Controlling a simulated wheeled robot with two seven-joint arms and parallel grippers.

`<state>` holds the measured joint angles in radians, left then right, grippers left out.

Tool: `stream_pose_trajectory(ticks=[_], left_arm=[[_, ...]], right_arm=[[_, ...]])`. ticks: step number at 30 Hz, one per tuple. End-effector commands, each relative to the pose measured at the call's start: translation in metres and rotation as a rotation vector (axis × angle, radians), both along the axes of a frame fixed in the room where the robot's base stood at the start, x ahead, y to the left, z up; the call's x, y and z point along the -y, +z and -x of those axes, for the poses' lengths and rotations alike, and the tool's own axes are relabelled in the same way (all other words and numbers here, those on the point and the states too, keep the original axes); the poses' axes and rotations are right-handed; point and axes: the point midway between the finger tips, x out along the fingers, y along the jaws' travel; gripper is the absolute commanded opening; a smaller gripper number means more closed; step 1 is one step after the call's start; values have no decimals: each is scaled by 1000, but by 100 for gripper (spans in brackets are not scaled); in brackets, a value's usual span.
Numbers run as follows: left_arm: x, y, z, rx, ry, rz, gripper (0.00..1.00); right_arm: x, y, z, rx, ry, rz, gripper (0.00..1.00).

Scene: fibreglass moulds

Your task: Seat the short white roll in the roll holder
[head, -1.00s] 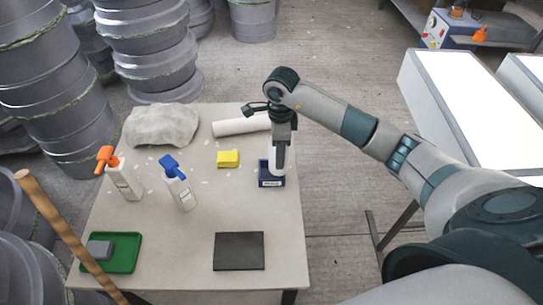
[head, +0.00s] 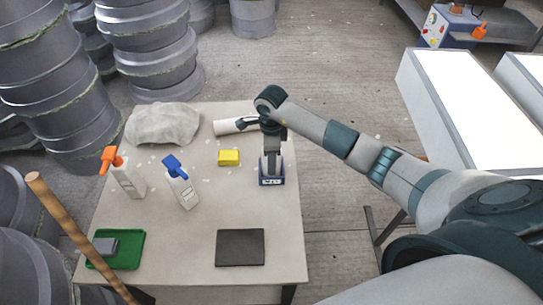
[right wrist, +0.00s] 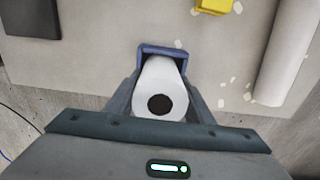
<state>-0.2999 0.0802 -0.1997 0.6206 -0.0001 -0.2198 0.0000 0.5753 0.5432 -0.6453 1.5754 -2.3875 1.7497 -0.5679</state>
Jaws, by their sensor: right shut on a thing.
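The short white roll (right wrist: 163,82) stands on end in the right wrist view, its dark core hole facing the camera. My right gripper (right wrist: 162,98) is shut on it, with a finger on each side. The roll holder (right wrist: 161,50) is a dark blue box around the roll's lower part; I cannot tell whether the roll touches its bottom. In the head view the holder (head: 271,181) sits near the table's right edge with a white label in front. My right gripper (head: 271,158) is directly over it and largely hides the roll. My left gripper is not in view.
A longer white roll (head: 227,127) lies behind the holder, and a yellow block (head: 229,158) to its left. Two spray bottles, one with a blue head (head: 181,182), stand further left. A dark square pad (head: 240,247) lies in front. The table between is clear.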

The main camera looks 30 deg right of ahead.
Motion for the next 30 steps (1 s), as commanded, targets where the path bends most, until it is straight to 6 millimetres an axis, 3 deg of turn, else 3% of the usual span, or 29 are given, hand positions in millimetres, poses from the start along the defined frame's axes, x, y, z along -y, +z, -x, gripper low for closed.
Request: stream_pose_trajectory(ticks=[13,14,16,30], left_arm=[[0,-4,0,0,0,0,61],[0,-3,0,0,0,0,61],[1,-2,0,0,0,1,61],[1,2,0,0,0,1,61]], right_arm=[[1,-6,0,2,0,1,20],[1,-6,0,1,0,0,52],[0,-5,0,1,0,0,66],[0,0,0,1,0,0,66]])
